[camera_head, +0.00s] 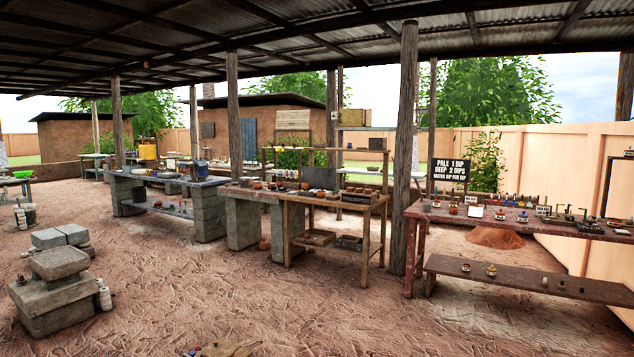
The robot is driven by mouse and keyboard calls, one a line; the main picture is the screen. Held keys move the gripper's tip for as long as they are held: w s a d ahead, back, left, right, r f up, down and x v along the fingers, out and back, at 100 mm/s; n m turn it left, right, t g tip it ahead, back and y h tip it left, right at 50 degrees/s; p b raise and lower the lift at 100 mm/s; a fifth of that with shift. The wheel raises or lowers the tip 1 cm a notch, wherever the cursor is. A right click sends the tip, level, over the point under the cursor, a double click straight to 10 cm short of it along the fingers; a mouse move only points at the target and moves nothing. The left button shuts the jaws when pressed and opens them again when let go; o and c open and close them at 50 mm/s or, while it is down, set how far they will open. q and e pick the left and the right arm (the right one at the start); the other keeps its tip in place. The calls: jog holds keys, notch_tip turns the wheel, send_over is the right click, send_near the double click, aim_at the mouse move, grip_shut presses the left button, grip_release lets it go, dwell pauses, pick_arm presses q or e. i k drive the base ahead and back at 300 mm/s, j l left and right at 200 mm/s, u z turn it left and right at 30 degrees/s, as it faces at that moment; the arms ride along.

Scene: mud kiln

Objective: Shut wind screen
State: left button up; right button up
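I cannot make out for sure which thing is the wind screen. A dark grey upright panel (320,179) stands on the middle wooden workbench (334,203). Farther back, a pale slatted panel (292,120) stands above the bench's rear frame, in front of the mud hut. A tan board (354,117) shows to its right. Whether any of these slides or hinges is too small to tell. Neither of my grippers is in view.
A roof post (404,150) stands between the middle bench and the right table (480,221), which has a low bench (530,284) before it. Grey stone blocks (58,290) sit at left. A block-legged table (209,208) stands behind. The sandy floor (200,285) between is mostly open.

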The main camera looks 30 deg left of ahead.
aim_at(322, 177)
jog(key=i+j+u, duration=0.4)
jog(key=i+j, duration=0.55)
jog(key=i, duration=0.25)
jog(key=i+j, duration=0.2)
jog(key=i, duration=0.3)
jog(key=i+j, duration=0.25)
jog(key=i, duration=0.25)
jog(key=i+l+z, duration=0.1)
jog(key=i, duration=0.75)
jog(key=i+l, duration=0.15)
jog(key=i, duration=0.75)
jog(key=i+j+u, duration=0.15)
jog(key=i+u, duration=0.2)
jog(key=i, duration=0.3)
jog(key=i+u, duration=0.4)
jog(key=i, duration=0.2)
jog(key=i+l+u, duration=0.35)
jog(key=i, duration=0.25)
jog(key=i+j+z, duration=0.45)
jog(key=i+j, duration=0.2)
jog(key=i, duration=0.2)
jog(key=i+j+z, duration=0.4)
jog(key=i+j, duration=0.35)
jog(key=j, duration=0.25)
